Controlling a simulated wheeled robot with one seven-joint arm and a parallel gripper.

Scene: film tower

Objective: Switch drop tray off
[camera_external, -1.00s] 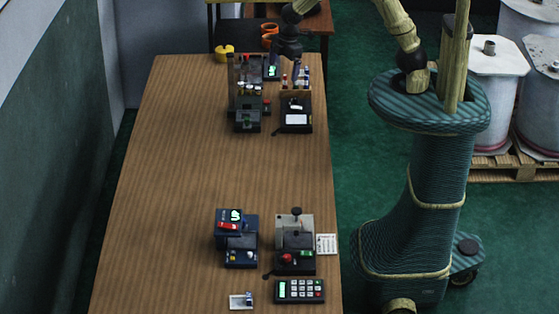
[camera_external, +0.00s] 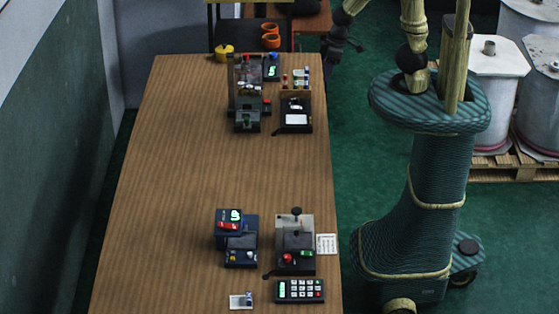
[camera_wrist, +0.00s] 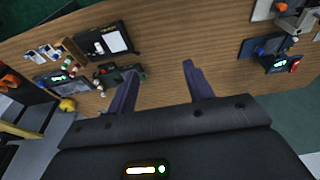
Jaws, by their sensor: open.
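No label names the drop tray, so I cannot tell which device it is. My gripper (camera_external: 345,48) is off the table's far right edge, in the air.
A dark unit with a white pad (camera_external: 296,118) and vials stands far right. A device with a red button (camera_external: 295,250), a keypad (camera_external: 300,291) and a card (camera_external: 327,244) are near right. The table's middle (camera_external: 230,170) is clear. Drums (camera_external: 492,95) stand beyond my base.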

